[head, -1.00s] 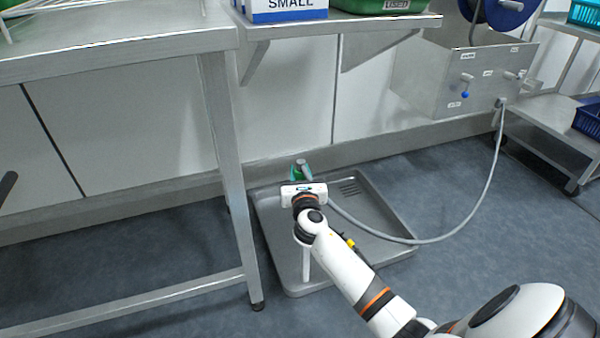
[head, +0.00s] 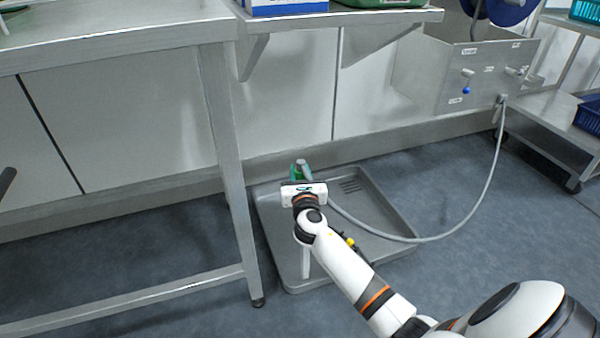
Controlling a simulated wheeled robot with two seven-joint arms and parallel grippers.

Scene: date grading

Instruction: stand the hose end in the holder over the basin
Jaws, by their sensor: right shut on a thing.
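The basin (head: 398,203) is a shallow grey tray on the floor with a slotted drain at its back. My right gripper (head: 301,178) is over the basin's left back part and is shut on the hose end (head: 302,167), a grey and green piece just past the fingers. The hose (head: 473,211) runs from the steel box in a loop down to the basin. A pale upright post (head: 306,264) shows behind my right arm at the basin's front left; I cannot tell if it belongs to the holder. My arm hides much of this area. My left gripper is not in view.
A steel table (head: 229,160) stands left of the basin, its leg close by. A wall shelf (head: 340,22) hangs above. The steel box (head: 470,75) with taps is at the right back. A low rack (head: 545,125) stands far right. Floor right of the basin is clear.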

